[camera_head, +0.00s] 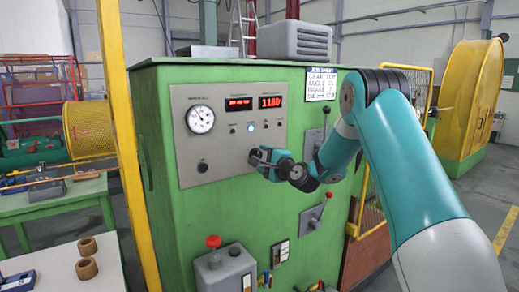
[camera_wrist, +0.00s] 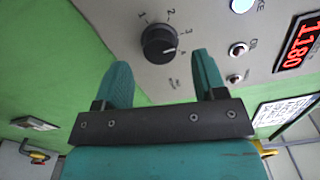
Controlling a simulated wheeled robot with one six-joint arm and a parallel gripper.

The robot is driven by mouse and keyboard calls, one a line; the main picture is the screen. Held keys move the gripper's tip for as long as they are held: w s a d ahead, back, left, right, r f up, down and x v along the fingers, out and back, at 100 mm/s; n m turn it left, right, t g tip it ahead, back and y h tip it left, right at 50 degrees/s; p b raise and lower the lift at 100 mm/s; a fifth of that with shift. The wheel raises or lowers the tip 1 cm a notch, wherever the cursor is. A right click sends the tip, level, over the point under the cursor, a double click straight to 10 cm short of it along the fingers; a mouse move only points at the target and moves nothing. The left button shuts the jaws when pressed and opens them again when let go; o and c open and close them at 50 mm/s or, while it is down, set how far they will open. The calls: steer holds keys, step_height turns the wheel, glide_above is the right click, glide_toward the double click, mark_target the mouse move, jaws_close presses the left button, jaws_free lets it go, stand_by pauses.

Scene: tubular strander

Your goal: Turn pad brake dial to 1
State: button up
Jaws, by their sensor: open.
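The pad brake dial (camera_wrist: 160,43) is a round black knob on a grey panel, with marks 1 to 4 around it, in the wrist view. Its white pointer line seems to lie toward 4, but it is small. The lettering beside it is too blurred to read. My gripper (camera_wrist: 161,65) is open and empty, with one teal finger on each side of the dial's lower side in the picture. I cannot tell whether the fingers touch the panel. In the head view my gripper (camera_head: 256,157) is at the panel's lower right and seems to hide the dial.
The grey panel (camera_head: 225,150) on the green cabinet carries a gauge (camera_head: 200,119), a red display (camera_head: 270,101), a blue light (camera_head: 252,127) and another black knob (camera_head: 203,166). A lever (camera_head: 316,214) and a red-knobbed box (camera_head: 225,270) stand out below. A yellow post (camera_head: 125,150) stands at left.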

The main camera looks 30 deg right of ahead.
mark_target(258, 156)
steer(key=shift+w+p, duration=0.4)
steer(key=shift+w, duration=1.15)
steer(key=shift+c, duration=0.2)
steer(key=c, duration=0.9)
steer(key=shift+f+n+b, duration=0.15)
steer(key=shift+n+b, duration=0.15)
steer(key=shift+b, duration=0.25)
steer(key=n+b, duration=1.9)
steer(key=b, duration=0.5)
steer(key=shift+n, duration=0.3)
